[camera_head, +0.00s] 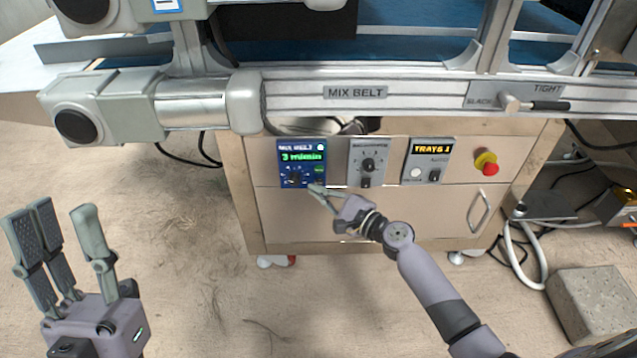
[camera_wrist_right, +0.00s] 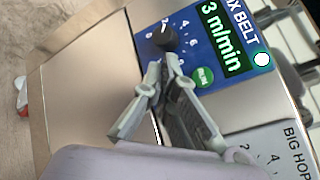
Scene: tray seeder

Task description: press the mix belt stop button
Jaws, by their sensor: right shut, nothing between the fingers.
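The blue mix belt panel (camera_head: 301,175) is on the upper left of the cabinet front. Its green display reads 3 m/min. In the wrist view, the panel (camera_wrist_right: 190,50) shows a dark knob (camera_wrist_right: 166,39), a green oval button (camera_wrist_right: 204,77) and a white round button or lamp (camera_wrist_right: 262,59). I cannot read a stop label on any of them. My right gripper (camera_head: 314,189) is shut and empty, its tips at the panel's lower edge near the knob; contact cannot be told. It also shows in the wrist view (camera_wrist_right: 158,68). My left gripper (camera_head: 63,208) is open and empty, away from the cabinet at lower left.
Beside the panel are a grey knob panel (camera_head: 368,160), a tray panel (camera_head: 428,161) and a red button on a yellow base (camera_head: 489,166). The metal belt frame (camera_head: 430,98) overhangs above. A concrete block (camera_head: 595,306) lies at lower right. Floor before the cabinet is mostly clear.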

